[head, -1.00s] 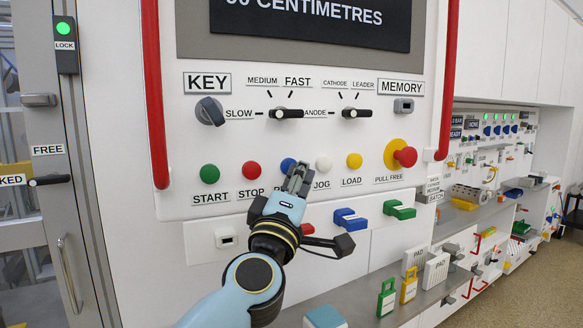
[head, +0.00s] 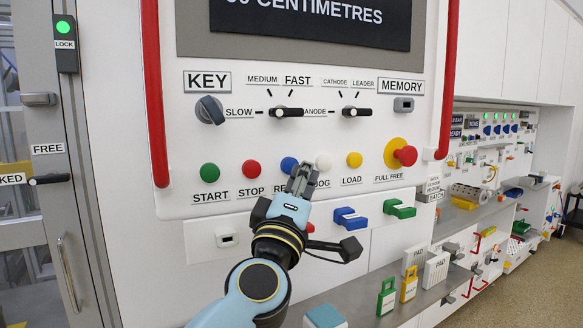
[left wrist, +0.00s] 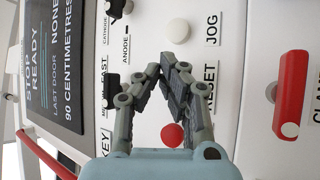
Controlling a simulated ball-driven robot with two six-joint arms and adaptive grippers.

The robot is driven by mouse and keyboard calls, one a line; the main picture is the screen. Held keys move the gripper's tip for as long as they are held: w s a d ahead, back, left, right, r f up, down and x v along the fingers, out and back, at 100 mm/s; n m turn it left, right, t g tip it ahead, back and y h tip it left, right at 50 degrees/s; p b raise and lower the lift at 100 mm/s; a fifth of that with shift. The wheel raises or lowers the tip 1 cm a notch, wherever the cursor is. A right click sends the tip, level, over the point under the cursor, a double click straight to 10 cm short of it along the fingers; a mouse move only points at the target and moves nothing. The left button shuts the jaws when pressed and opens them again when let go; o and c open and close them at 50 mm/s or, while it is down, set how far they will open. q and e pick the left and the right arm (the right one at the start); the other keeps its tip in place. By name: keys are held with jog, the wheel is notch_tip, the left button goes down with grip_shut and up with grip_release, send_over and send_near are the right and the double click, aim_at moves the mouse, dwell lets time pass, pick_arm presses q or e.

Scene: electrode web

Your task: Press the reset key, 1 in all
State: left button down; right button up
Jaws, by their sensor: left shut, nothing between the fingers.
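The reset key is a round blue button (head: 289,164) on the white panel, between the red STOP button (head: 251,169) and the white JOG button (head: 323,162). Its label is partly covered by my gripper in the head view. My left gripper (head: 303,171) is shut and empty, its tips just right of the blue button and slightly below it; I cannot tell whether they touch the panel. In the left wrist view the shut fingers (left wrist: 172,64) hide the blue button beside the RESET label (left wrist: 210,88). The JOG button (left wrist: 178,31) shows beyond them. My right gripper is not in view.
A green START button (head: 209,173), a yellow LOAD button (head: 354,160) and a red PULL FREE knob (head: 405,156) share the row. Rotary switches (head: 286,112) sit above. Blue (head: 350,218) and green (head: 399,209) blocks stick out below. Red rails (head: 155,95) flank the panel.

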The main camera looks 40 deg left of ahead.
pick_arm(q)
jog(key=s+d, duration=0.1)
jog(key=d+b, duration=0.1)
jog(key=s+d+b, duration=0.1)
jog(key=d, duration=0.1)
jog(key=shift+s+d+f, duration=0.1)
jog(key=shift+s+f, duration=0.05)
jog(key=shift+s, duration=0.15)
dwell(0.7)
